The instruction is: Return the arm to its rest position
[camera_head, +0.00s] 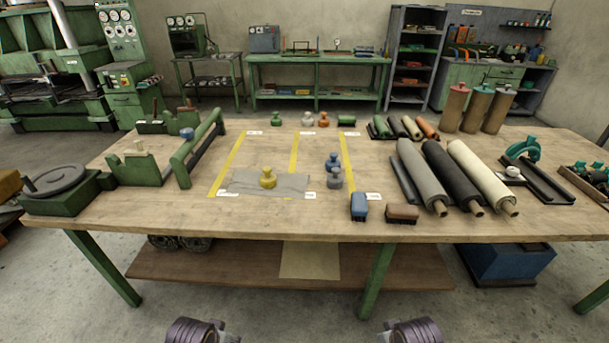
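Parts of my two arms show only at the bottom edge, one left of centre and one right of centre, both apart from the table. Neither gripper's fingers can be seen. On the wooden table (130,221), a yellow knobbed weight (268,178) stands on a grey sheet (236,181) between yellow tape lines. A blue knobbed weight (332,162) and a grey one (334,179) stand to its right, close together. Thick grey (420,172), black (449,172) and cream (478,172) rolls lie side by side at the right.
A green bar frame (196,152) and a round turntable (56,180) stand at the left. A blue brush (359,206) and a brown brush (402,213) lie near the front edge. Three upright rolls stand at the back right. The floor before the table is clear.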

